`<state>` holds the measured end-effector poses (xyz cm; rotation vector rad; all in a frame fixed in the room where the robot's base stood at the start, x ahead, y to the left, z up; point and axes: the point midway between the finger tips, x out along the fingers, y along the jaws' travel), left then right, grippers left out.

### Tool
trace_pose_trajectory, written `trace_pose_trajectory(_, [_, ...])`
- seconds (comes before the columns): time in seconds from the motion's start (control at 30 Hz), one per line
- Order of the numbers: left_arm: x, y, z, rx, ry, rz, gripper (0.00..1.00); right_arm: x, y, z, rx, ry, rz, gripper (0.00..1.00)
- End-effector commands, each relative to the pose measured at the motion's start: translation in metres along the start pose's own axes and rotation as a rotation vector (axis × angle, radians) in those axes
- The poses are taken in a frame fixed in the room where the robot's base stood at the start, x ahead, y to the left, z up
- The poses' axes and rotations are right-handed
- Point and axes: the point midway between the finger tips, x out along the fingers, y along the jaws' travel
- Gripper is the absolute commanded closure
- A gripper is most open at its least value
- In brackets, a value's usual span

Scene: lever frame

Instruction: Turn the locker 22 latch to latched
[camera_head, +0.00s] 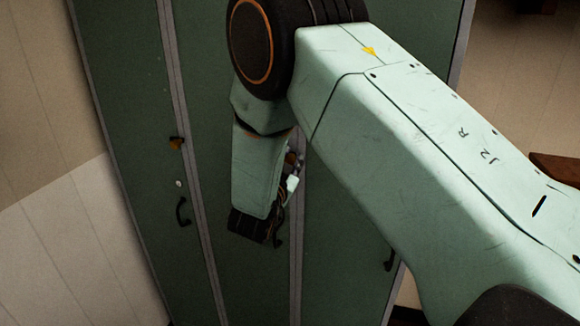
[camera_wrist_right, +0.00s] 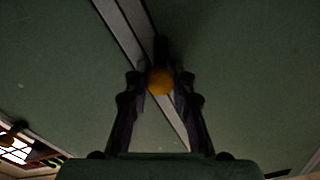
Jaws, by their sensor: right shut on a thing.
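My right arm reaches in from the right in the head view, and my right gripper (camera_head: 256,224) is in front of the middle green locker door (camera_head: 245,285). In the right wrist view, the right gripper (camera_wrist_right: 160,82) is shut with its two dark fingers on either side of an orange-yellow round latch knob (camera_wrist_right: 160,82). A dark piece sticks out above the knob, beside the grey door seam. In the head view my own wrist mostly hides this latch. No locker number can be read. My left gripper is not in view.
The left locker door (camera_head: 130,110) has its own orange latch (camera_head: 177,143) and a dark handle (camera_head: 183,211). Another dark handle (camera_head: 389,260) is on the right door. A pale wall (camera_head: 70,240) stands at the left. A brown ledge (camera_head: 556,169) is at the right.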

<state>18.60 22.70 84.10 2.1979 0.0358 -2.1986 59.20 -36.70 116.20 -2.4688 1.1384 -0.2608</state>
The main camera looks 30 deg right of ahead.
Motion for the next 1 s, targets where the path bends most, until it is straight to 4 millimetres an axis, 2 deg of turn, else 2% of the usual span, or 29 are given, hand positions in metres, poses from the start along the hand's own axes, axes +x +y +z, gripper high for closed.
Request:
trace_pose_trajectory(0.03, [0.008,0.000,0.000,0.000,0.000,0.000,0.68,0.000,0.001,0.003,0.044,0.002,-0.001,1.00])
trace_pose_trajectory(1.0, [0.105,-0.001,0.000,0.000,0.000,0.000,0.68,0.000,0.004,0.005,0.925,0.000,-0.001,1.00])
